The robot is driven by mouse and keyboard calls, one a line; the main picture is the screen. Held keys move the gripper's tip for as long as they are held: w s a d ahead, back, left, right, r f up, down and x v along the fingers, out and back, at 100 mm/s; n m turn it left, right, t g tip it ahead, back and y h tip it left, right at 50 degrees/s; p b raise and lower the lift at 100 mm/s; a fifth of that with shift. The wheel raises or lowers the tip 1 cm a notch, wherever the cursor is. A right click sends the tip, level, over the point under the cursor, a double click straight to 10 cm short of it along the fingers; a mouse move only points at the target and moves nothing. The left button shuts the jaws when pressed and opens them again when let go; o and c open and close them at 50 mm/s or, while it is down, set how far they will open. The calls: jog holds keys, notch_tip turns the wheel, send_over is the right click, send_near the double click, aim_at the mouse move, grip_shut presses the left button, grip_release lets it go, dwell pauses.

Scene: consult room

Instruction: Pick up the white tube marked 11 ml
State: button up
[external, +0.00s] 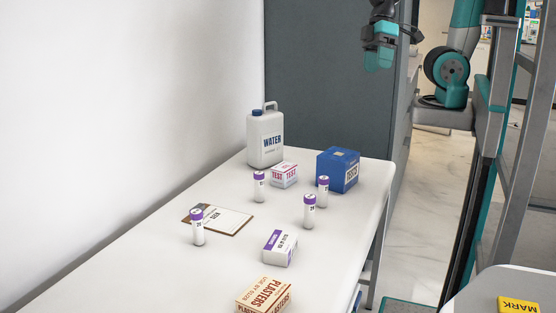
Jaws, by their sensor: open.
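Several white tubes with purple caps stand upright on the white table (140,275). One tube (198,233) is at the left by the clipboard, one tube (259,190) is near the test box, one tube (309,216) is in the middle right, and one tube (322,194) is in front of the blue box. Their markings are too small to read, so I cannot tell which is marked 11 ml. My gripper (378,58) is at the top, high above the table's far right end, apart from all tubes. It is open and empty.
A water jug (265,140), a white test box (284,178) and a blue tissue box (338,170) stand at the far end. A clipboard (231,224), a purple-white box (279,248) and a plasters box (264,297) are nearer. The left front is clear. A wall borders the left.

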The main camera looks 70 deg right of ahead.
aim_at(262, 172)
jog(key=shift+w, duration=0.1)
